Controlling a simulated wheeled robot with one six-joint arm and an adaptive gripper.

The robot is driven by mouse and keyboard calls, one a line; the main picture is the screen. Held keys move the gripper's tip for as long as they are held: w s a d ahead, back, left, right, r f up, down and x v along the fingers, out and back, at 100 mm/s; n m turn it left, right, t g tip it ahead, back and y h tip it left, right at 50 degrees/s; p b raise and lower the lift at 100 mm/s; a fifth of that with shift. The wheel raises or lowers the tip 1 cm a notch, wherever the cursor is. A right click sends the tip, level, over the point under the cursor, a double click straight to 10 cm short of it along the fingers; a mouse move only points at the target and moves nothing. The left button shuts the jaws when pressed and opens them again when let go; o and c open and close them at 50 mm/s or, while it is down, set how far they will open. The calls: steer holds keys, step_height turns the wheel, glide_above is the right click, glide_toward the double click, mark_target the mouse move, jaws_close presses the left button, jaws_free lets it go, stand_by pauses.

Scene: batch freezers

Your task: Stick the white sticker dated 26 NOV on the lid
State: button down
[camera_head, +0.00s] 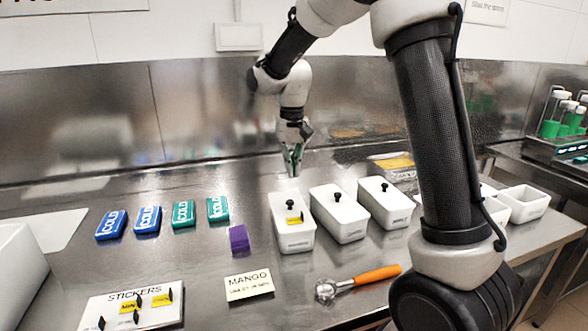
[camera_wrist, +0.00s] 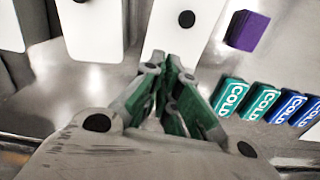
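The nearest lid (camera_head: 280,211) is white with a black knob and closes the leftmost of three white tubs. A yellow sticker (camera_head: 295,219) with a black tab lies on its front part. The stickers board (camera_head: 102,307) at the lower left holds yellow stickers and several black tabs; no 26 NOV date is readable. My gripper (camera_head: 292,170) points down behind the far end of that leftmost tub. In the wrist view, its green-padded fingers (camera_wrist: 172,68) converge close together before the lid (camera_wrist: 165,30). I cannot tell whether they meet or hold anything small.
Two more lidded tubs (camera_head: 340,220) (camera_head: 388,208) stand to the right. Blue and green COLD packs (camera_head: 148,220) (camera_head: 184,214) and a purple block (camera_head: 239,239) lie left. A MANGO card (camera_head: 249,285) and an orange-handled scoop (camera_head: 376,275) lie in front.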

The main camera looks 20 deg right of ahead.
mark_target(292, 197)
steer(key=shift+f, duration=3.1)
steer(key=shift+f, duration=0.35)
steer(key=c, duration=1)
jaws_free()
steer(key=shift+r, duration=0.1)
steer(key=shift+r, duration=3.45)
